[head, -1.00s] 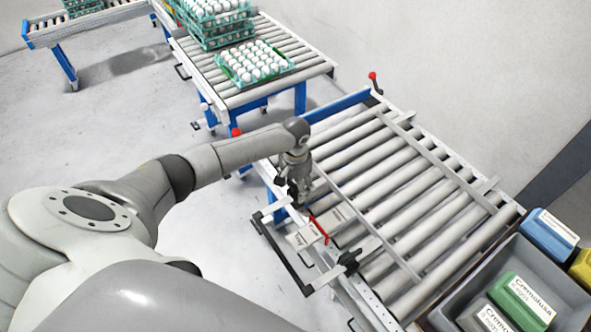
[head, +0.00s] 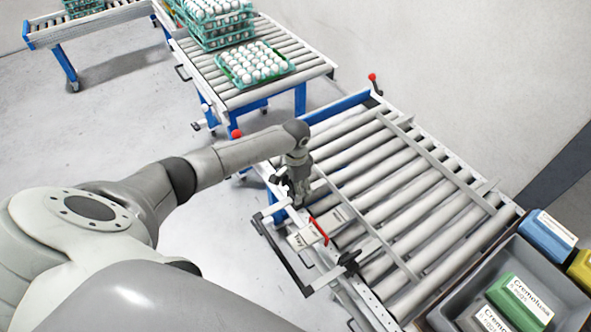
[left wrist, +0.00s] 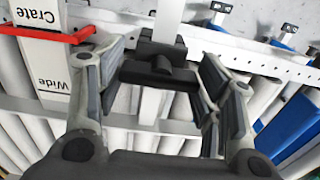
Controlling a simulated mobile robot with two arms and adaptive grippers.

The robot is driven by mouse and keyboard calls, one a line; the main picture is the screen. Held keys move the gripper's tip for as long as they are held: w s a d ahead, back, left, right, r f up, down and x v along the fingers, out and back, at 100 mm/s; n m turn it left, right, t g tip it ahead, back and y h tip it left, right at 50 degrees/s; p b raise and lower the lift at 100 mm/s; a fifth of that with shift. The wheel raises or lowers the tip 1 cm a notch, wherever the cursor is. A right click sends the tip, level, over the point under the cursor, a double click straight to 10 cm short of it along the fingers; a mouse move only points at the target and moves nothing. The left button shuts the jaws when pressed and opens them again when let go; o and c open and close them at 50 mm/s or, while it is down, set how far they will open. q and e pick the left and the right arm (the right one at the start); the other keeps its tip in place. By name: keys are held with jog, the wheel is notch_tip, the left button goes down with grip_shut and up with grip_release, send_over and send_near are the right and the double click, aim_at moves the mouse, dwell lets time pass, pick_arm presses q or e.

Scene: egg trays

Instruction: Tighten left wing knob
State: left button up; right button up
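The left wing knob (left wrist: 158,68) is black and sits between the fingers of my left gripper (left wrist: 157,88) in the left wrist view. The gripper is open, with one finger on each side of the knob; a gap shows on both sides. In the head view my left gripper (head: 298,192) points down at the near rail of the roller conveyor (head: 385,205), and it largely hides the knob there. A second black knob (head: 349,260) stands further right along the same rail. My right gripper is not in view.
A label plate (head: 305,237) with a red pointer (head: 319,230) lies between the two knobs; it also shows in the left wrist view. A grey crate (head: 455,300) with colored packs stands at lower right. A table with green egg trays (head: 292,70) stands behind.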

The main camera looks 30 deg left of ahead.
pick_arm(q)
jog(key=o, duration=0.4)
jog(key=shift+r, duration=0.1)
notch_tip(320, 180, up, 12)
dwell(0.4)
dwell(0.5)
